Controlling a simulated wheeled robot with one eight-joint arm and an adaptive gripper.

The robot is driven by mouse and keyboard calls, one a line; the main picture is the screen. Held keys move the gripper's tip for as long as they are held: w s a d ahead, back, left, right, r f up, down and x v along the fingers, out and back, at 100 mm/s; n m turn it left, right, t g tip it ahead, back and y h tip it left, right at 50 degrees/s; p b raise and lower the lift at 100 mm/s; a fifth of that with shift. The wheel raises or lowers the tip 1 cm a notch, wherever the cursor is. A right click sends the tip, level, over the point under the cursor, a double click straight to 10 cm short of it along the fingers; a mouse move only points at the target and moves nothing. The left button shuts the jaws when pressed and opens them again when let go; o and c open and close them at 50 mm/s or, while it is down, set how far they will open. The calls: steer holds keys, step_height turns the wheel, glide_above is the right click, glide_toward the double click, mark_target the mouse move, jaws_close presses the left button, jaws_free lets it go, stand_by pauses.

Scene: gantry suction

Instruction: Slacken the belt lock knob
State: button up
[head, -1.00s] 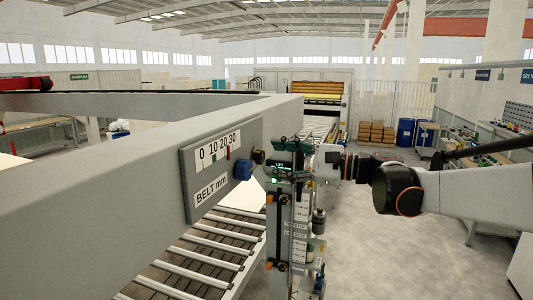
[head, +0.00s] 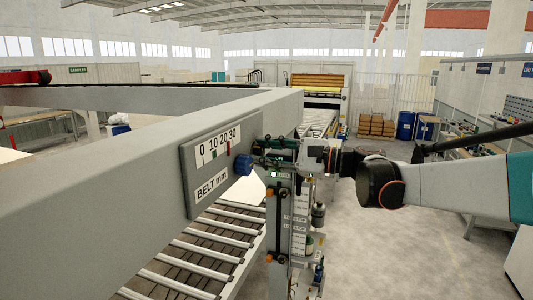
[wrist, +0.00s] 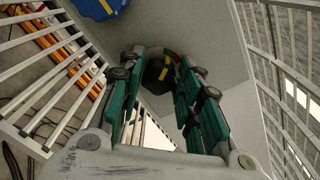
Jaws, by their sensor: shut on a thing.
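A grey panel (head: 190,172) marked "BELT mm", with a 0 to 30 scale (head: 216,145), is on the side of the long grey beam. A blue knob (head: 243,165) sticks out at the panel's right; it also shows at the top of the wrist view (wrist: 98,6) with a yellow mark. A dark knob (wrist: 158,72) with a yellow mark sits beyond it on the beam. No label tells which knob is the belt lock. My gripper (wrist: 160,66) has its green fingers on both sides of the dark knob, shut on it. In the head view my gripper (head: 262,150) hides that knob.
A roller conveyor (head: 215,245) runs below the beam. A rack (head: 292,230) with labelled boxes and bottles stands below my gripper. Open floor (head: 400,250) lies to the right. Blue drums (head: 405,125) and a bench are further back.

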steer(key=n+b, duration=0.2)
steer(key=n, duration=0.1)
steer(key=shift+f, duration=0.15)
steer(key=shift+n+b, duration=0.9)
steer(key=shift+n, duration=1.2)
steer(key=o, duration=1.1)
steer(key=v, duration=1.2)
